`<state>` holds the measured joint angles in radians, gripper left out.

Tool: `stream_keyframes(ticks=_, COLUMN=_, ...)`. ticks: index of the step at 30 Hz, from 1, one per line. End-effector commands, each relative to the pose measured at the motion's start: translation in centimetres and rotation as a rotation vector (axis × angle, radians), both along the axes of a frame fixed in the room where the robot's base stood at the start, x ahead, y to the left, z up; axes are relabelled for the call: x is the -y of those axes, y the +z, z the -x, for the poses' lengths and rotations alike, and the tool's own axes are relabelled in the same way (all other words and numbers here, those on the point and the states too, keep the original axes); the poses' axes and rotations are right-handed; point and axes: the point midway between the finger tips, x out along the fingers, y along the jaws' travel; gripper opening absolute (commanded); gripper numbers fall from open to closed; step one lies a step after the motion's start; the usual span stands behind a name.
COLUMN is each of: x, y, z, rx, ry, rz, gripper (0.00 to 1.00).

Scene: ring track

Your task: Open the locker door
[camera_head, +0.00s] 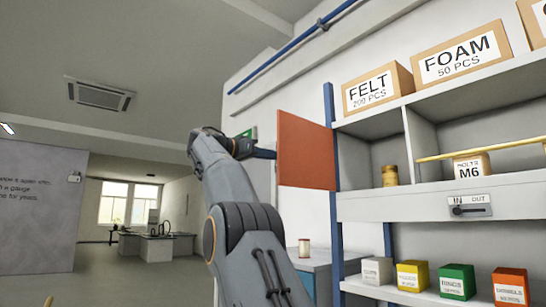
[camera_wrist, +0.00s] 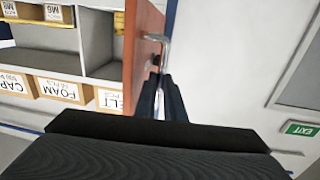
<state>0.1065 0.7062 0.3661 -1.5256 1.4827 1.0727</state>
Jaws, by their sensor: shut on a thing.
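The locker door (camera_head: 305,152) is an orange-red panel at the left end of the shelf unit. It stands swung out from the unit, and the compartment (camera_head: 352,160) beside it is uncovered. In the wrist view, which is upside down, the door (camera_wrist: 146,30) shows at a steep angle. A grey metal handle (camera_wrist: 158,39) sticks out from its face. My gripper (camera_wrist: 160,80) is shut on the handle, close against the door's outer face. In the head view my gripper (camera_head: 266,153) is at the door's left side, and the handle is hidden there.
FELT (camera_head: 369,91) and FOAM (camera_head: 459,59) boxes stand on top. Coloured bins line the lower shelf. The floor (camera_head: 140,275) at left is open.

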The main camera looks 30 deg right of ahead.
Motion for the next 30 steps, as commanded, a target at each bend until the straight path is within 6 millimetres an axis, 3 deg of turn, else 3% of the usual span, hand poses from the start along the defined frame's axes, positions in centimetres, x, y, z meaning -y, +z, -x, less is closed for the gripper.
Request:
stream_keyframes(ticks=1, x=-0.1, y=-0.8, z=-0.5, rx=-0.009, ry=0.002, rz=-0.010, gripper=0.00)
stream_keyframes(ticks=5, x=0.0, y=-0.9, z=-0.4, rx=-0.010, ry=0.000, rz=-0.011, gripper=0.00)
stream_keyframes(ticks=6, x=0.0, y=-0.9, z=-0.4, rx=-0.010, ry=-0.001, rz=-0.011, gripper=0.16)
stream_keyframes(ticks=9, x=0.1, y=-0.7, z=-0.3, rx=-0.008, ry=-0.001, rz=-0.008, gripper=0.28)
stream_keyframes(ticks=20, x=-0.7, y=-0.4, z=-0.2, rx=-0.004, ry=0.001, rz=-0.004, gripper=0.28)
stream_keyframes(ticks=30, x=-6.1, y=-0.4, z=-0.3, rx=-0.004, ry=0.003, rz=-0.005, gripper=0.28)
